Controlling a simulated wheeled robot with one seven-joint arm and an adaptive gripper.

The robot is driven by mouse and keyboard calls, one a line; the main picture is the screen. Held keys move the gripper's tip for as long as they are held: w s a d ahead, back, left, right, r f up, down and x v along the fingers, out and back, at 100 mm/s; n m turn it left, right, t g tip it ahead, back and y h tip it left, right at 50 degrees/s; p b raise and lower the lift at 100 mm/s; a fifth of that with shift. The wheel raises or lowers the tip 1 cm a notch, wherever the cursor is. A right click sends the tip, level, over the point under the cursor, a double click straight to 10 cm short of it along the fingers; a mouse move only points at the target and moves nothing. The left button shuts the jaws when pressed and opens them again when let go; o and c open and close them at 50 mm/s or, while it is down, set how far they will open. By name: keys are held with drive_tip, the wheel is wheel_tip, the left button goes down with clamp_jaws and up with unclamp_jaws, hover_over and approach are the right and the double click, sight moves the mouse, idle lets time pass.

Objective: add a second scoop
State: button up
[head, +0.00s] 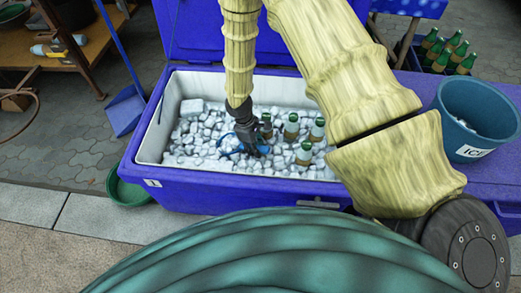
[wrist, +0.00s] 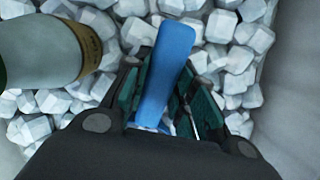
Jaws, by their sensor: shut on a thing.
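My gripper (head: 252,146) is down at the ice in the cooler and is shut on a blue scoop (head: 230,143). In the wrist view the scoop's blue handle (wrist: 167,70) stands between my gripper's teal-padded fingers (wrist: 160,92). The scoop's bowl is mostly hidden by my gripper and ice, so I cannot tell how much it holds. White ice cubes (head: 196,135) fill much of the blue cooler (head: 190,196), whose lid is up. A blue bucket (head: 478,108) labelled ICE stands to the right, with a little ice (head: 462,123) inside.
Several green-necked bottles (head: 291,126) stand in the ice just right of my gripper; one bottle (wrist: 40,50) is close in the wrist view. A crate of bottles (head: 440,55) is behind. A blue dustpan (head: 126,110) and green basin (head: 128,190) are left of the cooler.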

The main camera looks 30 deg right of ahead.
sight(242, 144)
drive_tip(key=shift+w+a+b, duration=0.45)
drive_tip(key=shift+w+a, duration=0.45)
drive_tip(key=shift+w, duration=0.2)
drive_tip(key=shift+w+a+b, duration=0.45)
drive_tip(key=shift+w+a, duration=0.45)
drive_tip(key=shift+w, duration=0.2)
drive_tip(key=shift+t+y, duration=0.4)
drive_tip(key=shift+t, duration=0.1)
drive_tip(key=r+p, duration=0.4)
drive_tip(key=r, duration=0.1)
drive_tip(key=shift+s+d+r+p, duration=0.2)
drive_tip(key=shift+p, duration=0.15)
wheel_tip(242, 144, up, 22)
drive_tip(key=s+d+p, duration=0.1)
drive_tip(key=s+p, duration=0.1)
drive_tip(key=p, duration=1.6)
drive_tip(key=shift+d+t+y, duration=0.25)
drive_tip(key=shift+t+y, duration=0.05)
drive_tip(key=shift+p, duration=0.35)
